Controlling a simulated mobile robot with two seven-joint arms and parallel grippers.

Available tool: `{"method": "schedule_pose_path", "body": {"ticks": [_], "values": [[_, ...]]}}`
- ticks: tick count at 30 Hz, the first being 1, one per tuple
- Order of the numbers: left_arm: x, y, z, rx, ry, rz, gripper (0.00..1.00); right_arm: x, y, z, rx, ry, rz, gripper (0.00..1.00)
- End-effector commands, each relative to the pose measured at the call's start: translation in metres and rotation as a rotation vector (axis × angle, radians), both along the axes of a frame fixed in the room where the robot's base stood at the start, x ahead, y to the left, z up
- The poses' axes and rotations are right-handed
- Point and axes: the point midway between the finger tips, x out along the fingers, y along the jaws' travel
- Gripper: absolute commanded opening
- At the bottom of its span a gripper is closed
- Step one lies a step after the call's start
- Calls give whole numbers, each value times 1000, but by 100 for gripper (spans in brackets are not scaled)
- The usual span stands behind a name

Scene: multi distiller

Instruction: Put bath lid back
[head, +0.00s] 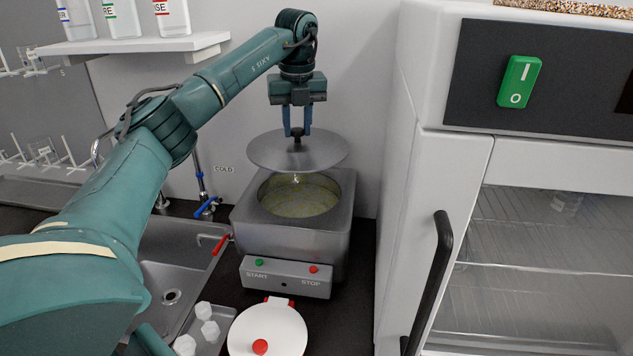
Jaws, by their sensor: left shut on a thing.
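My left gripper (297,121) is shut on the black knob of the bath lid (270,152), a round grey metal disc. The lid hangs roughly level above the bath (285,236), a metal box with a round opening. The bath opening (300,197) shows yellowish liquid inside, and its far rim is partly hidden by the lid. There is a visible gap between the lid and the near rim. My right gripper is out of view.
A control box with START and STOP buttons (286,277) sits at the bath's front. A white round lid with a red knob (285,330) lies in front. A sink (165,275) and blue tap (206,207) are left; a white cabinet (400,200) stands close on the right.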

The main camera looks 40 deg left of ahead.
Motion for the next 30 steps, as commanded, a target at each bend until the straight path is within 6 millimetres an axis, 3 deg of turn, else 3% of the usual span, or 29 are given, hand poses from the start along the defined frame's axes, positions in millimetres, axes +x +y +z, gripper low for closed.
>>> {"method": "schedule_pose_path", "body": {"ticks": [9,21,30], "values": [[-1,1,-49,-1,2,0,0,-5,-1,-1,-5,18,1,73],[-1,0,-92,0,4,0,0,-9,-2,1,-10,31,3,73],[0,0,-99,-1,-1,1,0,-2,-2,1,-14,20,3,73]]}}
